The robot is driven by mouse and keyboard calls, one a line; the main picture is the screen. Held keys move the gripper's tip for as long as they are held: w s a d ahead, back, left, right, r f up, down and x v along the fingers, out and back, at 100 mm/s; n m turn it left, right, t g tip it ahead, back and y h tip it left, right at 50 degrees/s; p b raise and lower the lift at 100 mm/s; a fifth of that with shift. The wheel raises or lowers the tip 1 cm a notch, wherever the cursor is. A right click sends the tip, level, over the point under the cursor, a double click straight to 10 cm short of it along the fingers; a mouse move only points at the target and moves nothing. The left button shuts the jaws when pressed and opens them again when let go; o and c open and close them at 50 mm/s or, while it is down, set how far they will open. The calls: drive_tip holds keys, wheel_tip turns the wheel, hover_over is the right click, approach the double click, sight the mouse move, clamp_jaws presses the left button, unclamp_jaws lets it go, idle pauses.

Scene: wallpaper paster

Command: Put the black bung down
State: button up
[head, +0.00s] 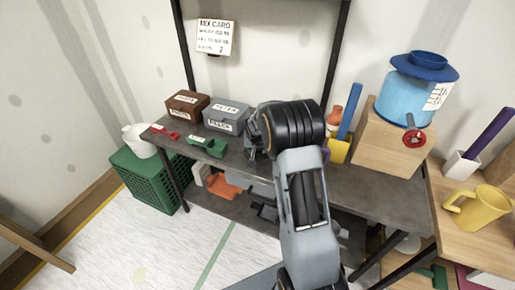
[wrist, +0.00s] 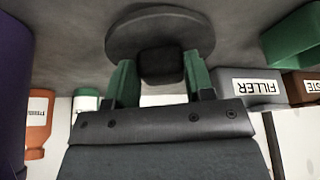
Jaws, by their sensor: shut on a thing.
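The black bung (wrist: 160,33) is a wide, flat dark disc with a square black knob, seen in the wrist view. My gripper (wrist: 160,72) has green fingers, one on each side of the knob, and is shut on it. The disc is just above or on the dark grey worktop; I cannot tell whether it touches. In the head view my arm hides the bung and most of the gripper, which is over the middle of the dark bench (head: 372,198).
Left of my arm are a grey filler box (head: 227,115), a brown box (head: 187,104), a green tray (head: 208,146) and a red item (head: 165,132). To the right are an orange bottle (head: 334,118), a yellow holder (head: 338,151) and a wooden box (head: 378,142) bearing a blue tank (head: 410,90).

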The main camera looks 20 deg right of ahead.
drive_tip(key=shift+f, duration=0.2)
drive_tip(key=o, duration=1)
drive_tip(key=shift+r, duration=0.1)
